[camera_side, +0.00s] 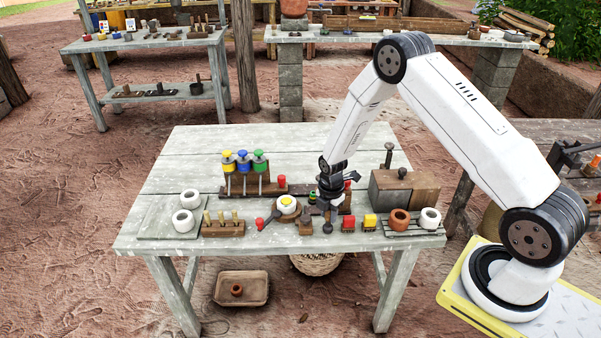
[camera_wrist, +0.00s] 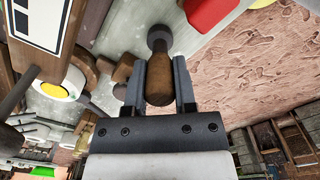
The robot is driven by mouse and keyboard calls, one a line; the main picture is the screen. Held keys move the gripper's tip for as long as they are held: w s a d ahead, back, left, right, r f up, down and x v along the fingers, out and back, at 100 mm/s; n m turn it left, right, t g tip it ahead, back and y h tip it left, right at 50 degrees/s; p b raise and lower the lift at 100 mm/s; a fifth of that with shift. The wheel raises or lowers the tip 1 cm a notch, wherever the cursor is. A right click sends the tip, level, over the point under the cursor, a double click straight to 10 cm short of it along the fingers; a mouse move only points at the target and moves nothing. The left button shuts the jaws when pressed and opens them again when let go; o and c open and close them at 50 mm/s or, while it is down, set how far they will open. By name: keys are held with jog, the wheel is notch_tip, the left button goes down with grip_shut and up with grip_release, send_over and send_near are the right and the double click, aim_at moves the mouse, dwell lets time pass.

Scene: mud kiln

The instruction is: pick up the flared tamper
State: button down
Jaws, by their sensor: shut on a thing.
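The flared tamper has a brown wooden handle (camera_wrist: 159,82) and a dark grey rounded end (camera_wrist: 159,38). My gripper (camera_wrist: 160,68) is shut on the handle, one finger on each side, in the wrist view. In the side view my gripper (camera_side: 328,205) points down over the front middle of the table, with the tamper's dark end (camera_side: 327,227) below it. I cannot tell from these views whether that end touches the table.
A small wooden piece (camera_side: 305,221) stands close left of the tamper. A white pot with a yellow centre (camera_side: 287,204) is behind it. Red and yellow blocks (camera_side: 348,222) sit close right, then clay rings (camera_side: 400,219). A wooden block (camera_side: 404,190) stands behind right.

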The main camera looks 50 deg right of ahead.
jog(key=shift+r, duration=0.6)
jog(key=s+a+r, duration=0.2)
jog(key=s+r, duration=0.9)
jog(key=s, duration=0.2)
jog(key=shift+s+a+r, duration=0.25)
jog(key=shift+s, duration=0.1)
